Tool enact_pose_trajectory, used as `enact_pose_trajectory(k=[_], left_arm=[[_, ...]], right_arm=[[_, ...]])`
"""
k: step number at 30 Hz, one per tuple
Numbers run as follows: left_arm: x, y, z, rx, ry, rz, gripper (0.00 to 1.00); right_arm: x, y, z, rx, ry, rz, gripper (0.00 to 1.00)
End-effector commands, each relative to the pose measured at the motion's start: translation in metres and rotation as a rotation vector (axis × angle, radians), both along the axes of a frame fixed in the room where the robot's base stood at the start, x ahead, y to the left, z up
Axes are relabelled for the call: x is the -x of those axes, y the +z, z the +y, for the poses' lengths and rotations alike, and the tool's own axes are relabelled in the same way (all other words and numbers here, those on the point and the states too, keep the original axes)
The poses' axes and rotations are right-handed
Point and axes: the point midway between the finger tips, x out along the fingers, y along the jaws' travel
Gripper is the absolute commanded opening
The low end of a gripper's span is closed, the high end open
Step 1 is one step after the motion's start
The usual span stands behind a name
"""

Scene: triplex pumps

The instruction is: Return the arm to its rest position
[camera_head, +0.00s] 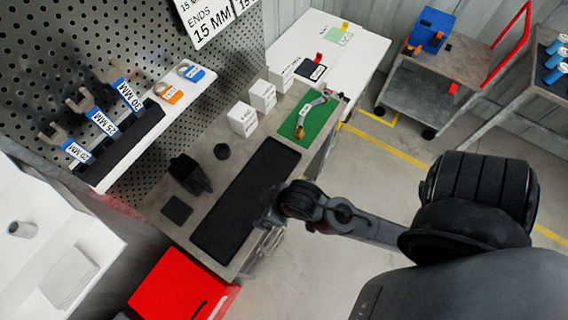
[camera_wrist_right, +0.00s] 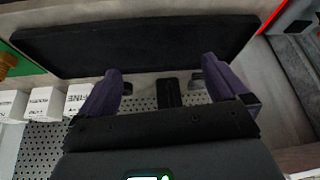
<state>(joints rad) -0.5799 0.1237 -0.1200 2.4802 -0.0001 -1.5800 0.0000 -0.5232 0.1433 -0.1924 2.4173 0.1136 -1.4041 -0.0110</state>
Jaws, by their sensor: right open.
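My right arm (camera_head: 350,222) comes in from the right of the head view and reaches over the workbench. Its right gripper (camera_head: 268,216) is small and dark there, over the right edge of the long black mat (camera_head: 240,205). In the right wrist view the two fingers of the gripper (camera_wrist_right: 164,82) stand apart with nothing between them. The black mat (camera_wrist_right: 140,45) lies beyond the fingertips in that view. I cannot tell the exact height above the bench. My left gripper is not in view.
A green mat (camera_head: 293,123) holds a metal part with a brass end (camera_head: 310,112). White boxes (camera_head: 243,118) and a black fixture (camera_head: 190,173) stand on the bench. A wrench shelf (camera_head: 150,125) is at left, a red box (camera_head: 170,283) below.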

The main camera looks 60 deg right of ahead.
Motion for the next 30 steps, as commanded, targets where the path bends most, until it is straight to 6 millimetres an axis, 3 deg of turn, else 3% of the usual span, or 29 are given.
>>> enact_pose_trajectory(k=[3,6,20,26,30], left_arm=[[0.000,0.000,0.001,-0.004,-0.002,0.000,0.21],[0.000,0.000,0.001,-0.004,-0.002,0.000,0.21],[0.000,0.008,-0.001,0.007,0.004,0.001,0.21],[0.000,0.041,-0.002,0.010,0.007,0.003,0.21],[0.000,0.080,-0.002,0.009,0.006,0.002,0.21]], right_arm=[[0.029,0.000,-0.013,0.038,0.015,0.106,1.00],[0.040,0.000,-0.018,0.058,0.022,0.147,1.00],[0.043,0.009,-0.019,0.062,0.025,0.158,1.00],[0.043,0.042,-0.019,0.062,0.025,0.158,1.00],[0.043,0.080,-0.019,0.062,0.025,0.159,1.00]])
